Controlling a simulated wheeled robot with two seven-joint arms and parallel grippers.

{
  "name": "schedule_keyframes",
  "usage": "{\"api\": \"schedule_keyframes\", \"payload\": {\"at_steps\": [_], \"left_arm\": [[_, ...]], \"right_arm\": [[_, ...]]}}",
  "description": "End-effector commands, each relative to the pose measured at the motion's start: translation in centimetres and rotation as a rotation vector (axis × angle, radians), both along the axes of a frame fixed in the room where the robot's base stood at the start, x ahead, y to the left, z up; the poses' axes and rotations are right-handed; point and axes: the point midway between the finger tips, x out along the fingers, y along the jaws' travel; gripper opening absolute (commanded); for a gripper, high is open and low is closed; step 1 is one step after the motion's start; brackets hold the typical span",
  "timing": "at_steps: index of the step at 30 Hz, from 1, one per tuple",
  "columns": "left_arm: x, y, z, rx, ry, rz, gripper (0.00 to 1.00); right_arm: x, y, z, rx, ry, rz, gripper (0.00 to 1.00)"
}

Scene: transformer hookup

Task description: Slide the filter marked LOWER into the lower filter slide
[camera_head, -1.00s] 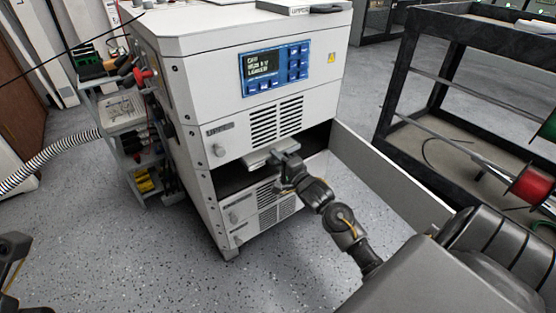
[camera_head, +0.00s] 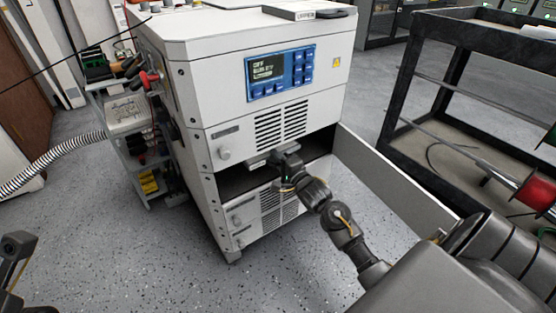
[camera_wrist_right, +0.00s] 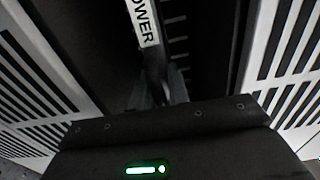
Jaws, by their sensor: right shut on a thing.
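The filter marked LOWER (camera_head: 259,159) is a flat grey piece at the dark opening (camera_head: 232,181) in the front of the white cabinet. My right gripper (camera_head: 280,165) is shut on it in front of the opening. In the right wrist view its white label (camera_wrist_right: 145,22) shows, with the first letter cut off, and the fingers (camera_wrist_right: 155,92) close on a part below the label. The filter's far end and the slide inside are hidden in the dark. My left gripper is not in view; only a part of my left arm shows at the lower left.
A filter marked UPPER (camera_head: 300,11) lies on the cabinet top. An open panel (camera_head: 395,180) stands out to the right of the opening. A black cart (camera_head: 410,125) is at right, a grey side shelf (camera_head: 135,150) at left. The floor in front is clear.

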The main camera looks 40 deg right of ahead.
Motion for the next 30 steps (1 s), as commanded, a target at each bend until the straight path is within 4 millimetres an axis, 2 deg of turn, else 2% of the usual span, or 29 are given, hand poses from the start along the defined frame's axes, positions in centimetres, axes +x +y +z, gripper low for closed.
{"api": "schedule_keyframes", "payload": {"at_steps": [30], "left_arm": [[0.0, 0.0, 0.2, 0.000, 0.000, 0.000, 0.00]], "right_arm": [[2.3, 0.0, 0.1, 0.001, -0.002, 0.000, 0.00]]}}
